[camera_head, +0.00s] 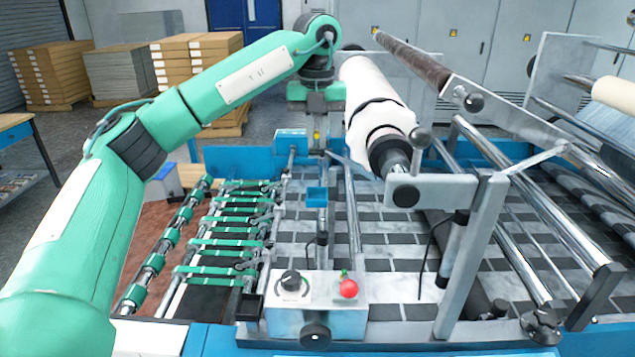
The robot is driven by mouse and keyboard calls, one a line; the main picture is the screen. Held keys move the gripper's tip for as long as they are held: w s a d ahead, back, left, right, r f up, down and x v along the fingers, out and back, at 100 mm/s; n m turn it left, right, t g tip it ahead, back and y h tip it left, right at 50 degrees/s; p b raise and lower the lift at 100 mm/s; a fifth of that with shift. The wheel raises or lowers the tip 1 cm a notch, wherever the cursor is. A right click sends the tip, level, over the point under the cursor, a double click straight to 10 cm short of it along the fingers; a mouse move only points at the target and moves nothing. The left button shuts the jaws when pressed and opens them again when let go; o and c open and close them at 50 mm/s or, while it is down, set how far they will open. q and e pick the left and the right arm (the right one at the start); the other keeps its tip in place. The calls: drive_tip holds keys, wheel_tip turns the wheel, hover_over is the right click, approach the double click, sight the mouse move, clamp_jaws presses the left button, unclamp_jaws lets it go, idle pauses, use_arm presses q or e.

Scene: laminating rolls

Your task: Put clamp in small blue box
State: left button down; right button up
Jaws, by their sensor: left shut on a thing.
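My left arm reaches in from the left and across the middle. My left gripper (317,150) points straight down over the machine, behind the small blue box in the picture. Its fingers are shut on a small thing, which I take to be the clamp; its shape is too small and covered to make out. The small blue box (317,196) is open at the top and sits on a metal bar in the middle of the machine. The gripper is above and apart from it. My right gripper is not in view.
A large white roll (377,103) lies just right of the gripper. A control box (316,316) with a red button stands at the front. Green-banded rollers (228,243) lie at left. Metal bars and a bracket (470,250) fill the right side.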

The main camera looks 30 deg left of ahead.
use_arm(q)
wheel_tip(320, 180, down, 6)
drive_tip(key=shift+s+f+p, duration=0.1)
drive_tip(key=shift+f+p, duration=0.15)
drive_tip(key=shift+p, duration=0.65)
drive_tip(key=shift+f, duration=0.25)
wheel_tip(320, 180, down, 4)
drive_tip(key=shift+f+p, duration=0.1)
drive_tip(key=shift+p, duration=0.7)
